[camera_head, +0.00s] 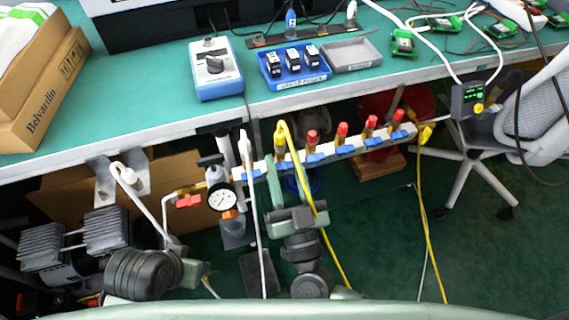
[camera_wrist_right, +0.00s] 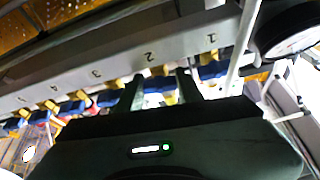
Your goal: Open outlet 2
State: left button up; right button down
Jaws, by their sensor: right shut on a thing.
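The white outlet manifold (camera_head: 330,153) runs under the bench edge, with several blue valve handles and red-capped outlets along it. In the right wrist view, printed numbers mark the manifold (camera_wrist_right: 110,70), with 1 at the right and 2 near the middle. My right gripper (camera_head: 279,180) reaches up to the manifold's left part. In the wrist view, the fingers of this gripper (camera_wrist_right: 160,88) flank the blue handle of outlet 2 (camera_wrist_right: 156,84) and are shut on it. The handle's exact angle is hard to tell.
A pressure gauge (camera_head: 222,199) and a red handle (camera_head: 188,201) are left of the gripper. A yellow hose (camera_head: 304,182) passes close to the gripper, and a pale tube (camera_head: 258,220) hangs beside it. The bench (camera_head: 150,100) overhangs behind. A chair (camera_head: 530,125) stands right.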

jog(key=shift+r+m, duration=0.1)
jog(key=shift+m, duration=0.4)
jog(key=shift+m+h, duration=0.3)
jog(key=shift+h, duration=0.1)
pick_arm(q)
jog(key=shift+x, duration=1.15)
jog(key=shift+d, duration=0.15)
pick_arm(e)
jog(key=c, duration=1.2)
grip_release()
jog(key=shift+s+f, duration=0.1)
jog(key=shift+f, duration=0.1)
pick_arm(q)
jog(key=shift+f, duration=0.2)
pick_arm(e)
jog(key=v, duration=0.7)
jog(key=shift+s, duration=0.3)
jog(key=shift+d+f, duration=0.1)
